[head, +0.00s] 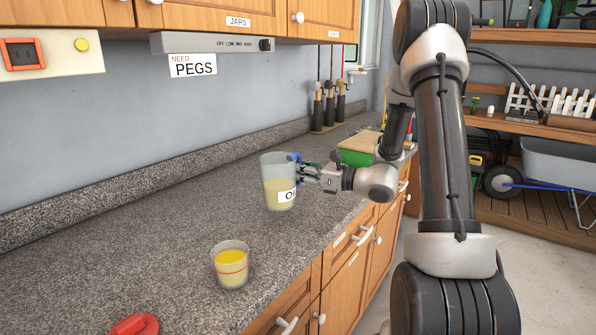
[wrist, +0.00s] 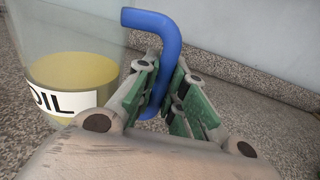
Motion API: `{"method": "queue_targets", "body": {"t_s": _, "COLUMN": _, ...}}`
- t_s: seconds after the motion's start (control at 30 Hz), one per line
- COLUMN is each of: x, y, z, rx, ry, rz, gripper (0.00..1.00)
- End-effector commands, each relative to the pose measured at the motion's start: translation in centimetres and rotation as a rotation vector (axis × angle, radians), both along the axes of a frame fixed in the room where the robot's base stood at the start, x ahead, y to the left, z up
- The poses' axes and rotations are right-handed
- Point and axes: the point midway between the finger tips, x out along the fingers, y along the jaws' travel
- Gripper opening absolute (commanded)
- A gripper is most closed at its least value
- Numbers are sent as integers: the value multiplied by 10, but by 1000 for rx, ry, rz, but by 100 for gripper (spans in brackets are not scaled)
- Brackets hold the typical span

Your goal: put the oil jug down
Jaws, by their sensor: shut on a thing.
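The oil jug (head: 277,182) is a clear jug with pale yellow liquid and a white label reading "OIL" in the wrist view (wrist: 70,75). It has a blue handle (wrist: 155,25). In the head view it is upright at the counter (head: 180,225); I cannot tell whether its base touches the top. My gripper (head: 308,171) comes from the right and is shut on the blue handle. In the wrist view its green-padded fingers (wrist: 165,95) are on either side of the handle. The far side of the jug is hidden.
A small clear cup (head: 231,265) of yellow liquid stands nearer on the counter. A red object (head: 135,324) lies at the near edge of view. A green box (head: 357,151) and several upright dark-handled tools (head: 328,108) are farther back. Counter left of the jug is clear.

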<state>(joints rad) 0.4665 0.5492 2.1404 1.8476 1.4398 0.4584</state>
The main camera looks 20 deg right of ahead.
Motion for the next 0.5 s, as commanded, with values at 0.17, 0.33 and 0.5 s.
{"method": "queue_targets", "body": {"t_s": 0.17, "x": 0, "y": 0, "z": -10, "rx": 3, "ry": 3, "rz": 0, "gripper": 0}}
{"method": "queue_targets", "body": {"t_s": 0.33, "x": 0, "y": 0, "z": -27, "rx": 3, "ry": 1, "rz": 0, "gripper": 0}}
{"method": "queue_targets", "body": {"t_s": 0.5, "x": 0, "y": 0, "z": -42, "rx": 1, "ry": 1, "rz": -1, "gripper": 0}}
